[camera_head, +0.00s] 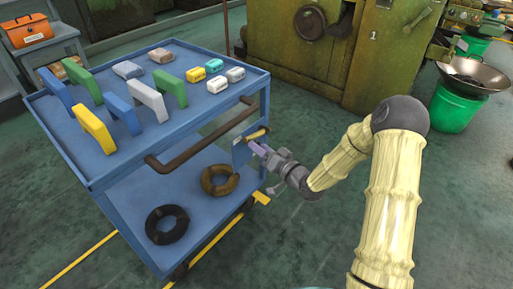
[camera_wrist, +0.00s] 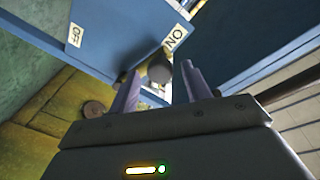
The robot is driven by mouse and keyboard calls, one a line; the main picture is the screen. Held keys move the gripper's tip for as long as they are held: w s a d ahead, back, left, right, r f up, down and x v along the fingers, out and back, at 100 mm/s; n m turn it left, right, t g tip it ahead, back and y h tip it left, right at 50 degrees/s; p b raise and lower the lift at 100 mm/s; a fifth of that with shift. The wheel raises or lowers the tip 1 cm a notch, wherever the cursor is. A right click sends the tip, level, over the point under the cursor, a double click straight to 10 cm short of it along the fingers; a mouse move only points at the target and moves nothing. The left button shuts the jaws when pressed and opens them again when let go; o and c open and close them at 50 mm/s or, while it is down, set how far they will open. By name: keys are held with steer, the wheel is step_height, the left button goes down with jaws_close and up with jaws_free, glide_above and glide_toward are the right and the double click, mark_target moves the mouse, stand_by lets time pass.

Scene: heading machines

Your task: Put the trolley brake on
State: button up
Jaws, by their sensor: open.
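The blue trolley (camera_head: 110,170) stands at the left with two shelves. A small blue plate (camera_head: 241,153) is on its right end, with a yellow-tipped lever (camera_head: 257,133) just above my gripper. In the wrist view the plate (camera_wrist: 110,30) carries an OFF label (camera_wrist: 75,35) and an ON label (camera_wrist: 174,38). A dark rounded lever end (camera_wrist: 160,68) lies near the ON label, just beyond and between my fingertips. My gripper (camera_head: 258,149) is open at the plate, its purple fingers (camera_wrist: 160,85) either side of the lever end's line. Contact cannot be told.
Several coloured handles and small blocks lie on the trolley's top shelf. Two rings (camera_head: 167,224) lie on the lower shelf. A green machine (camera_head: 310,50) stands behind; a green bucket (camera_head: 458,108) is at right. Floor in front is clear.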

steer(key=shift+x, duration=1.35)
